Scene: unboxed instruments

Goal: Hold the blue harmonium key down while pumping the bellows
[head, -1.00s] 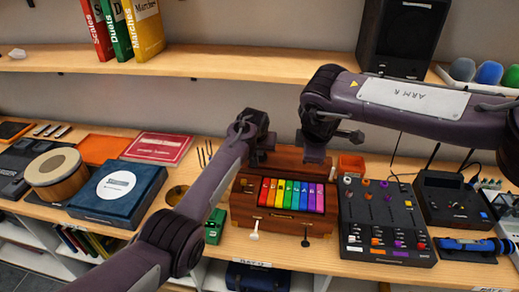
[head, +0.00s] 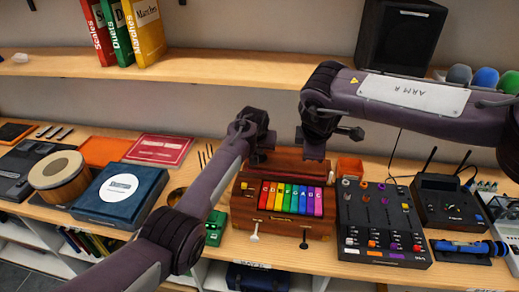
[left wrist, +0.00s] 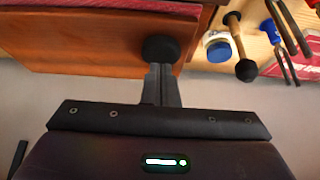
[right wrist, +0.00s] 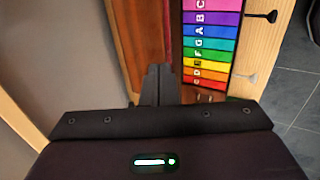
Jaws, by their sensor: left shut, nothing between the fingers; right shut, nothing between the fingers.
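The wooden harmonium (head: 283,224) stands on the bench with a row of rainbow keys. Its blue key (head: 303,201) is toward the right of the row and also shows in the right wrist view (right wrist: 212,31). My left gripper (head: 262,155) is shut behind the harmonium's left part. In the left wrist view its shut tips (left wrist: 161,68) are at a round black knob (left wrist: 160,48) on a wooden panel; contact is unclear. My right gripper (head: 314,155) is shut and empty above the harmonium's back right, beside the keys and not on the blue one.
A mixer (head: 382,222) stands close to the harmonium's right, with an orange box (head: 350,167) behind it. A green box (head: 215,228) and a blue case (head: 118,194) lie to the left. A shelf (head: 230,67) with books and a speaker runs above the bench.

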